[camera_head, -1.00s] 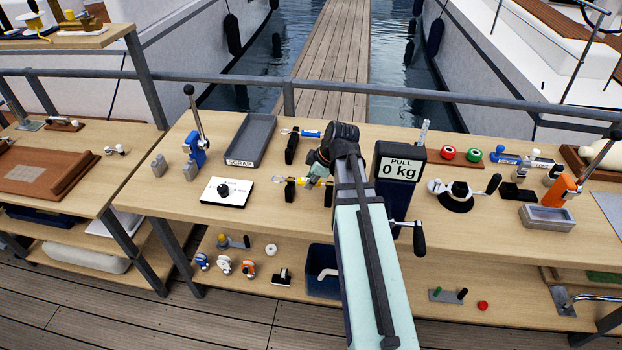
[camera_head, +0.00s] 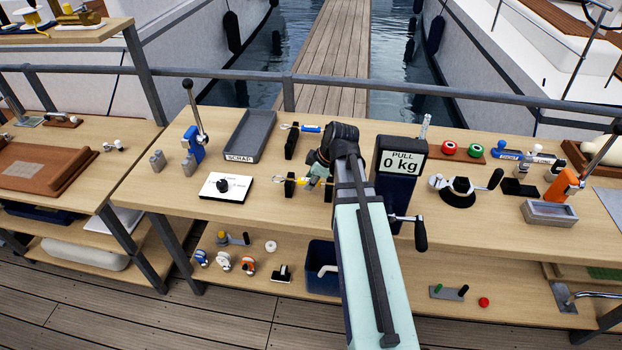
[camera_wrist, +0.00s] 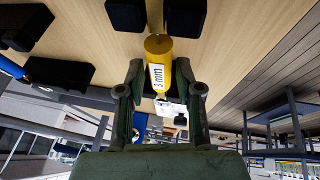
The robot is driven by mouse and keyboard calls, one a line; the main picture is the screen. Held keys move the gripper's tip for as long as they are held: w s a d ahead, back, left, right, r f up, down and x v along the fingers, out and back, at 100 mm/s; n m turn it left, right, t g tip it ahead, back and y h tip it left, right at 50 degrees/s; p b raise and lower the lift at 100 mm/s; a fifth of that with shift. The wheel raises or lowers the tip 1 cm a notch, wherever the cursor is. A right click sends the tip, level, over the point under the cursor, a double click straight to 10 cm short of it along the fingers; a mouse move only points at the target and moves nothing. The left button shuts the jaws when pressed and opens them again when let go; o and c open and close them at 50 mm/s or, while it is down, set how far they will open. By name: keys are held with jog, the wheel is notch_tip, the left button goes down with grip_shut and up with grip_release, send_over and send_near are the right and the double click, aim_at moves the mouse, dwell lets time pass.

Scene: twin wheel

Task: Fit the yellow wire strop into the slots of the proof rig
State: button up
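The yellow wire strop (camera_head: 305,181) lies across the bench just left of my arm, at the near one of two black upright holders (camera_head: 290,186). In the wrist view its yellow sleeve (camera_wrist: 158,65), marked 3 mm, lies between my gripper's fingers (camera_wrist: 160,78). My arm hides the strop's right end in the head view. A dark gauge box (camera_head: 402,163) reads PULL 0 kg, with a crank (camera_head: 420,233).
A blue-handled strop (camera_head: 309,128) sits at the far black holder (camera_head: 291,143). A grey SCRAP tray (camera_head: 240,157), a white card with a black knob (camera_head: 225,186) and a blue lever tool (camera_head: 194,145) stand left. An orange lever tool (camera_head: 566,184) stands right.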

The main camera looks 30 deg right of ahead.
dwell(0.3)
jog(key=shift+v, duration=3.75)
